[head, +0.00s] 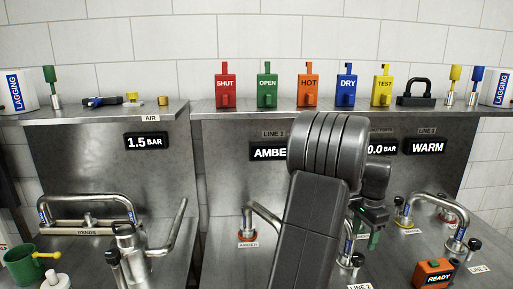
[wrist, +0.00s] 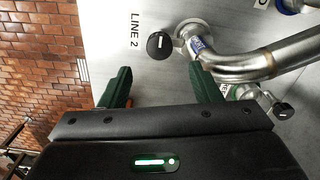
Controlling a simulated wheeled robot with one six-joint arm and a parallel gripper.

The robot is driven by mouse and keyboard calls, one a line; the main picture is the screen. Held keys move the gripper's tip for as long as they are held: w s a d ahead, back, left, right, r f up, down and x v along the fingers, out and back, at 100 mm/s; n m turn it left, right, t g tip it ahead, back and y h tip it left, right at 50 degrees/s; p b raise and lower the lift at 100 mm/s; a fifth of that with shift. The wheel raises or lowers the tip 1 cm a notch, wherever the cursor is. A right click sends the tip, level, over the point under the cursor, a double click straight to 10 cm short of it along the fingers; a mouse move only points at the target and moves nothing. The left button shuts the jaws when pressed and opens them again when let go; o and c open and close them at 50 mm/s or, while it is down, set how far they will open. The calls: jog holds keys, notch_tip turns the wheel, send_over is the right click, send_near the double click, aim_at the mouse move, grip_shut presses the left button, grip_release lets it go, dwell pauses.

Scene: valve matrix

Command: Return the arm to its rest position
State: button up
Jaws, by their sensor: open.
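My arm rises through the middle of the head view, and my gripper (head: 371,238) is partly hidden behind it, low over the bench. In the wrist view my gripper (wrist: 161,82) shows two green fingers spread apart with nothing between them. A black round knob (wrist: 160,45) on the steel panel lies just beyond the fingertips, beside the LINE 2 label. A bent steel pipe (wrist: 245,68) with a blue tag runs close to the right finger. I cannot tell whether that finger touches it.
A shelf (head: 215,113) at the back holds several coloured tags and a black lockout clasp (head: 416,92). Bent pipes (head: 75,203) stand on the bench at left and right. An orange READY box (head: 433,274) and a green mug (head: 22,265) sit near the front.

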aim_at(358, 256)
notch_tip(358, 256, up, 6)
notch_tip(358, 256, down, 14)
jog(key=shift+s+r+p, duration=0.1)
jog(key=shift+p, duration=0.3)
jog(key=shift+r+n, duration=0.15)
jog(key=shift+n, duration=1.05)
jog(key=n, duration=0.6)
jog(key=shift+p, duration=0.3)
jog(key=n, duration=0.5)
jog(key=shift+a+p, duration=0.1)
jog(key=shift+p, duration=0.2)
jog(key=shift+n+p, duration=0.35)
jog(key=shift+n, duration=1.95)
jog(key=shift+r, duration=0.1)
